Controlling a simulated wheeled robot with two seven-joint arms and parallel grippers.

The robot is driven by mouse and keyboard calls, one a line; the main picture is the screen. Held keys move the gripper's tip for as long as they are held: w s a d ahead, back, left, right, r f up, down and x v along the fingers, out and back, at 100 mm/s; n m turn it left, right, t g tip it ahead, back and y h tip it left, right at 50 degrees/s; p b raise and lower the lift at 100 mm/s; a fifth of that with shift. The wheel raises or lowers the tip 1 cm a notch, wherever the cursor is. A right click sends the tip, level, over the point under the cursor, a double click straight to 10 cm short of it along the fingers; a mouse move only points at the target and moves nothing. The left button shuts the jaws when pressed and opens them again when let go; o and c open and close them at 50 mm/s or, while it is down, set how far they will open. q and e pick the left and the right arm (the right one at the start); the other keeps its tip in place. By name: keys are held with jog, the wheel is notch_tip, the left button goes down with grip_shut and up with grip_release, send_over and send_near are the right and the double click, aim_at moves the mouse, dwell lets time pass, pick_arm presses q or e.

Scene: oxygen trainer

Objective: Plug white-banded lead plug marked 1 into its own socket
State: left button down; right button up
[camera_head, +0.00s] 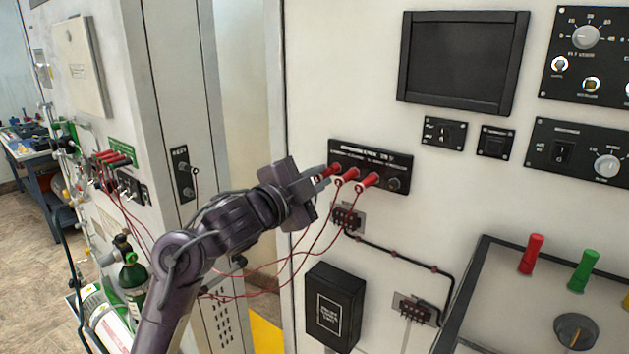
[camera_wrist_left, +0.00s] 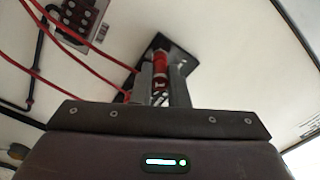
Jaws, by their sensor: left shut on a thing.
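My left gripper (camera_head: 322,177) is shut on a red lead plug (camera_head: 333,169) at the left end of the black socket panel (camera_head: 400,163). In the left wrist view the plug (camera_wrist_left: 160,61) lies between the two fingers of the gripper (camera_wrist_left: 162,75), with a white band with a dark mark near its rear. Its front end points at the black panel (camera_wrist_left: 183,62); I cannot tell how far it is in a socket. Two other red plugs (camera_head: 349,174) (camera_head: 369,180) sit side by side to its right at the panel. My right gripper is not in view.
Thin red leads (camera_head: 283,262) hang in loops below the plugs. A black terminal block (camera_head: 347,217) and a black box (camera_head: 335,305) are on the white wall below. A grey cabinet (camera_head: 165,90) stands left. A console with coloured knobs (camera_head: 530,254) is at right.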

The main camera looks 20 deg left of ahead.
pick_arm(q)
jog(key=shift+w+d, duration=0.15)
jog(key=shift+w, duration=0.25)
jog(key=c, duration=1.3)
grip_release()
jog(key=shift+w, duration=0.1)
jog(key=shift+c, duration=0.2)
jog(key=shift+s+b, duration=0.3)
jog(key=shift+s, duration=0.2)
jog(key=b+v, duration=0.1)
jog(key=v, duration=0.6)
jog(key=shift+w, duration=0.1)
